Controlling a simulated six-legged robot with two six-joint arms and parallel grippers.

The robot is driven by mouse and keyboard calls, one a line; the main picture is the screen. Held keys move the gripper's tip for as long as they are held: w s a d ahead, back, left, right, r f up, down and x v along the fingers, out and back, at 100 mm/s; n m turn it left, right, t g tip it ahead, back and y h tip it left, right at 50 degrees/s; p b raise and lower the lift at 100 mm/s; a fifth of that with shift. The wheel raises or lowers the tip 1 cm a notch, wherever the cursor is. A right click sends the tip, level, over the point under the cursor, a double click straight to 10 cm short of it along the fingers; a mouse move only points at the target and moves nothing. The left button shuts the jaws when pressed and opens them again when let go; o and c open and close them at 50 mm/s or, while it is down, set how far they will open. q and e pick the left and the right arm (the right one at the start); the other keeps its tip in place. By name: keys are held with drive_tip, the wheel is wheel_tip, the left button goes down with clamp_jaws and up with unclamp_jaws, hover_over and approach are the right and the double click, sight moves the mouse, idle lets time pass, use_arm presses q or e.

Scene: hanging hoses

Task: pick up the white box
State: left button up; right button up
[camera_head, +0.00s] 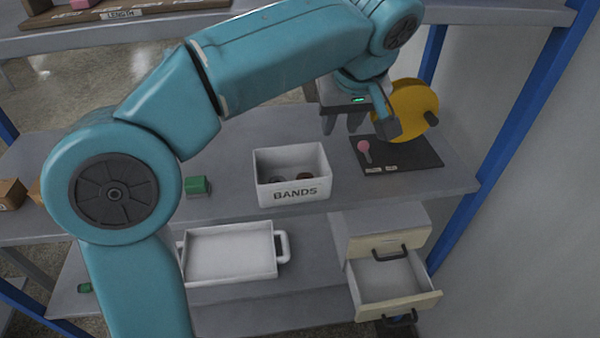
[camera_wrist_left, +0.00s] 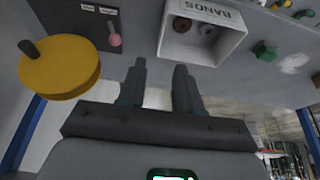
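The white box (camera_head: 291,197) labelled BANDS stands upright on the middle shelf, open at the top, with a few dark round items inside. It also shows upside down at the top of the left wrist view (camera_wrist_left: 228,20). My left gripper (camera_head: 341,126) is above the shelf, to the right of and beyond the box. Its two fingers are apart with nothing between them; the same gap shows in the left wrist view (camera_wrist_left: 160,72). The gripper is clear of the box. My right gripper is in neither view.
A yellow disc (camera_head: 414,108) with a dark knob and a dark mat (camera_head: 385,157) with a pink item (camera_head: 364,149) are right of the box. A green block (camera_head: 197,186) is on its left. Below are a white tray (camera_head: 230,255) and an open drawer (camera_head: 395,283). Blue posts flank the shelves.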

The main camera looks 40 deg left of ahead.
use_arm(q)
drive_tip(key=b, duration=0.1)
approach(326, 158)
drive_tip(key=s+x, duration=0.1)
drive_tip(key=x, duration=0.7)
drive_tip(key=w+x, duration=0.1)
drive_tip(key=x, duration=0.1)
drive_tip(key=shift+f+b, duration=0.3)
drive_tip(key=shift+b, duration=0.1)
drive_tip(key=shift+a+f, duration=0.1)
drive_tip(key=shift+f, duration=0.05)
drive_tip(key=shift+w+f+b, duration=0.1)
drive_tip(key=shift+f+b, duration=0.15)
drive_tip(key=shift+b, duration=0.05)
clamp_jaws()
